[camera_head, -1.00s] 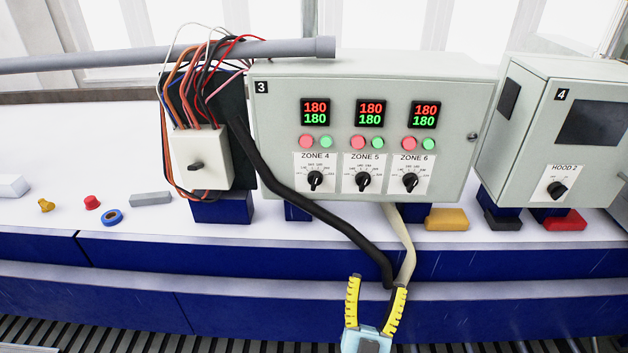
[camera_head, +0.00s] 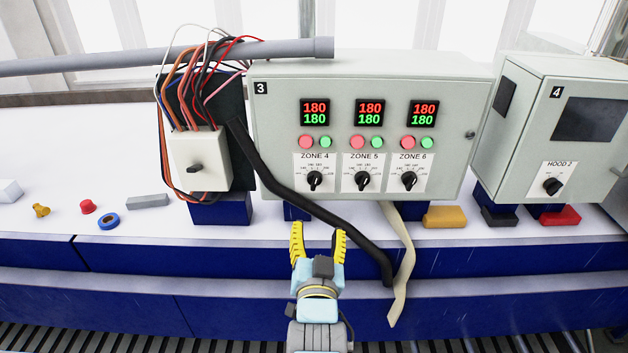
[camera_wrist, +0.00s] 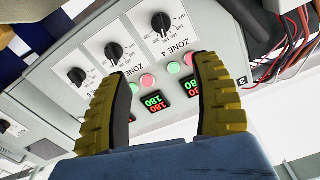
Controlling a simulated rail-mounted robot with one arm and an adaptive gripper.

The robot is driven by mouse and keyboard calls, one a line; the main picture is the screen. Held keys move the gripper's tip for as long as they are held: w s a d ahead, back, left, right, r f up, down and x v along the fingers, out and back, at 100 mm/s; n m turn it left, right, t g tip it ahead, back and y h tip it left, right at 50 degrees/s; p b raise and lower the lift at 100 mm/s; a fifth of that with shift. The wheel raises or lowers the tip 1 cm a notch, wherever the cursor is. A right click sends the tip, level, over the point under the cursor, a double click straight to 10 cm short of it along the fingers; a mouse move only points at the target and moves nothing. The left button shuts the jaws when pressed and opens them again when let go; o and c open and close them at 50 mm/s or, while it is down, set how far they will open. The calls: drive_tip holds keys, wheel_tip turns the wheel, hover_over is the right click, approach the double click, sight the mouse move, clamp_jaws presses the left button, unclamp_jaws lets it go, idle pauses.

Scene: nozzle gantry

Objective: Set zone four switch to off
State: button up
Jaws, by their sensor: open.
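The zone four switch (camera_head: 315,181) is a black rotary knob on a white dial plate labelled ZONE 4, at the left of grey control box 3 (camera_head: 285,80). Its pointer is near upright, tilted slightly right; I cannot read the setting exactly. In the wrist view the knob (camera_wrist: 161,24) shows upside down, beyond and between the fingers. My gripper (camera_head: 318,243) has yellow ribbed fingers. It is open and empty, below and in front of the knob, apart from the box. The wrist view also shows the open fingers (camera_wrist: 165,105).
Zone 5 (camera_head: 362,181) and zone 6 (camera_head: 409,181) knobs sit to the right. A black cable (camera_head: 290,195) crosses diagonally below the zone 4 plate. A wired switch box (camera_head: 200,160) stands left. Box 4 (camera_head: 530,120) stands right. Small loose parts lie on the left bench.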

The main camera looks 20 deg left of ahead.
drive_tip(key=shift+s+a+f+b, duration=0.1)
drive_tip(key=shift+a+b, duration=0.15)
drive_tip(key=shift+b, duration=0.1)
drive_tip(key=b, duration=0.3)
approach(315, 184)
drive_tip(key=x, duration=0.8)
drive_tip(key=shift+w+a, duration=0.15)
drive_tip(key=shift+w, duration=0.25)
drive_tip(key=shift+p+x, duration=0.3)
drive_tip(key=shift+x, duration=0.85)
clamp_jaws()
